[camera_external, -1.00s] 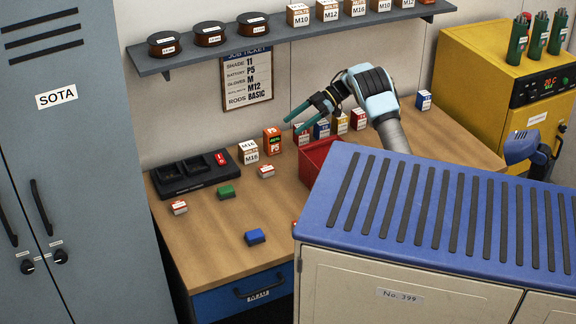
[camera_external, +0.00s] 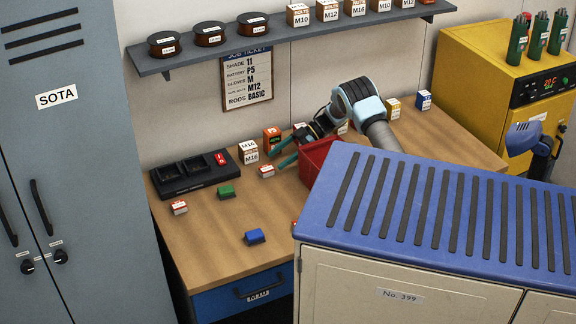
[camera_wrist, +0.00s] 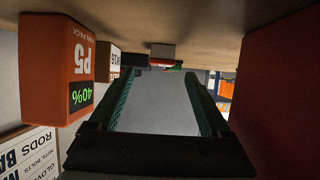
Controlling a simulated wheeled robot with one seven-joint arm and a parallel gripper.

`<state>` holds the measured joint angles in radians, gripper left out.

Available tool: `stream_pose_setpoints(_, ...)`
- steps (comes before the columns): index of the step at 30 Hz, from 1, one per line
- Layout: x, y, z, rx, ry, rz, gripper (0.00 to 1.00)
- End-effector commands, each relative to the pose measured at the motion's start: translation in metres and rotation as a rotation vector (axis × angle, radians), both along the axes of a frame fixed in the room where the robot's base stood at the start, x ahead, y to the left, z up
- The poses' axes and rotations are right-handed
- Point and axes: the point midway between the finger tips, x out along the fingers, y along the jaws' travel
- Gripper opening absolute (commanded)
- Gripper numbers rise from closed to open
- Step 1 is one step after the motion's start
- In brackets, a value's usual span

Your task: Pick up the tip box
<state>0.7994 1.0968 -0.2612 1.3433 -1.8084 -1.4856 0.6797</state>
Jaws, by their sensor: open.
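No label in view reads clearly as the tip box. A small red-and-white box (camera_external: 267,171) lies on the bench just beyond my fingertips. What appears to be that box shows ahead between the fingers in the wrist view (camera_wrist: 162,52). Another small red-and-white box (camera_external: 179,208) lies at the left. A green block (camera_external: 227,191) and a blue block (camera_external: 254,237) lie nearer the front. My gripper (camera_external: 280,157) is open and low over the bench, pointing left, with its fingers (camera_wrist: 160,76) apart and nothing between them.
An orange P5 battery box (camera_external: 271,138) stands close beside the fingers; it also shows in the wrist view (camera_wrist: 62,65). An M16 box (camera_external: 248,152) and black charger tray (camera_external: 190,177) stand beyond. A red bin (camera_external: 316,160) is close on the other side. Bench front is mostly clear.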

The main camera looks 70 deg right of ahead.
Motion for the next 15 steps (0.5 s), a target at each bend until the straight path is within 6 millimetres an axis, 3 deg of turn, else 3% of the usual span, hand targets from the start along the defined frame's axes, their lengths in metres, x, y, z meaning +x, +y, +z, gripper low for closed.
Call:
stream_pose_setpoints(8, 0.022, 0.026, -0.014, 0.003, 0.0, 0.002, 0.81)
stream_pose_setpoints(15, 0.026, 0.029, -0.02, 0.0, 0.0, -0.001, 0.81)
